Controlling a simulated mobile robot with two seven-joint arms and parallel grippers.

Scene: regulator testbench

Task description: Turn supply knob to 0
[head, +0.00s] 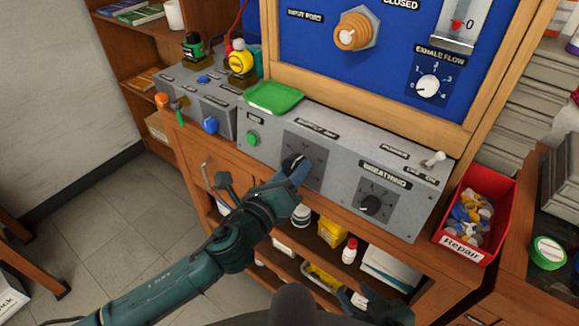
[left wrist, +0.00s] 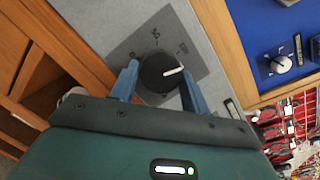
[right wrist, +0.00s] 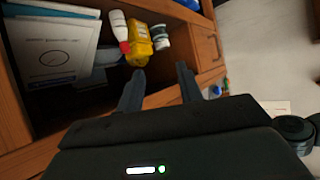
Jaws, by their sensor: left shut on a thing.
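The supply knob (left wrist: 160,72) is black with a white pointer line, on a dark square plate of the grey sloped panel (head: 340,165). In the left wrist view its pointer aims to the right and slightly up. My left gripper (head: 298,168) is at this knob, with its blue fingers on both sides of it and shut on it; the gripper covers most of the knob in the head view. My right gripper (right wrist: 160,85) is open and empty, low in front of the cabinet shelves; it also shows at the bottom of the head view (head: 375,300).
A green tray (head: 273,97) lies on the panel's upper left. A red Repair bin (head: 475,215) stands at the right.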

